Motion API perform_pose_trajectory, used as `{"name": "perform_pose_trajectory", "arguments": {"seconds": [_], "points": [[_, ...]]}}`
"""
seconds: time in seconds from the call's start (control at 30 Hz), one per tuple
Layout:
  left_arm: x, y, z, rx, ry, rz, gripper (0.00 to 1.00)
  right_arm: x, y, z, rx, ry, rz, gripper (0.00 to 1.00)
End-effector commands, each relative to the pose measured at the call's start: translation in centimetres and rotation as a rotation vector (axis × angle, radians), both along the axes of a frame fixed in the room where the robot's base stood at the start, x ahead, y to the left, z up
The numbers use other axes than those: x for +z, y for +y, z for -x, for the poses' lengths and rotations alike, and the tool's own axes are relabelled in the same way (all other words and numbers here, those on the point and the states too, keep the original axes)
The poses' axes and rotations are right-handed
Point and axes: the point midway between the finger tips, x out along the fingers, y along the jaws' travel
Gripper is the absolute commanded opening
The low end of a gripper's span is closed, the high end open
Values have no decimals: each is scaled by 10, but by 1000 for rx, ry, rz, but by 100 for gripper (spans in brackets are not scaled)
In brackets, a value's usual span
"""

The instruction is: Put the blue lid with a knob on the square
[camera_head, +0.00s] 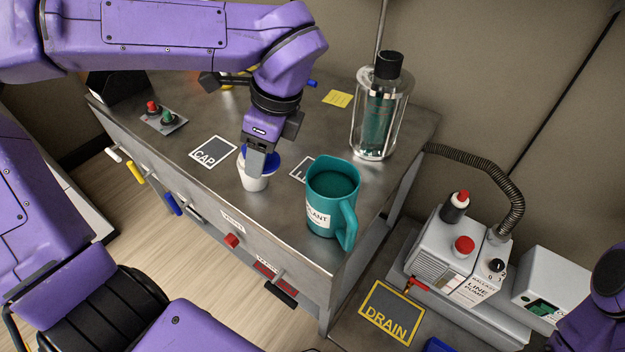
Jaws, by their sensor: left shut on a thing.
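My left gripper (262,172) reaches down onto the table from above and is shut on the blue lid (274,162). The lid is at the mouth of a small white cup (253,183); I cannot tell whether it rests on the cup or is just above it. The gripper hides the lid's knob. A dark square marked CAP (213,151) lies bare on the table, left of the cup. A second labelled square (301,168) lies to the right, partly hidden by a teal mug. My right gripper is not in view; only part of that arm shows at lower right.
The teal mug (333,197) holds dark green contents near the right front edge. A glass vessel with a black-capped bottle (382,110) stands at the back right. A red and green button panel (163,118) is at left. A pump (460,250) and DRAIN square (390,312) are lower right.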

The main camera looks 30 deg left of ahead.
Motion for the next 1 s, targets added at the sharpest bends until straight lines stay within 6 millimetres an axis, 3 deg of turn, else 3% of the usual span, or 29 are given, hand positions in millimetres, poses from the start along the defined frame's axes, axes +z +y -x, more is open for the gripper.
{"name": "perform_pose_trajectory", "arguments": {"seconds": [0.13,0.37,0.6,0.87,1.0], "points": [[-12,-3,-21,1,-4,-9,27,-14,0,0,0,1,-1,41],[-32,-12,-74,2,3,-2,27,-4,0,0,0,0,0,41],[-74,-19,-114,1,1,-3,27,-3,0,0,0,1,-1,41],[-102,-22,-135,2,2,-2,27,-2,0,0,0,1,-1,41],[-124,-22,-134,1,0,-1,27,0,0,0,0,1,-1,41]]}}
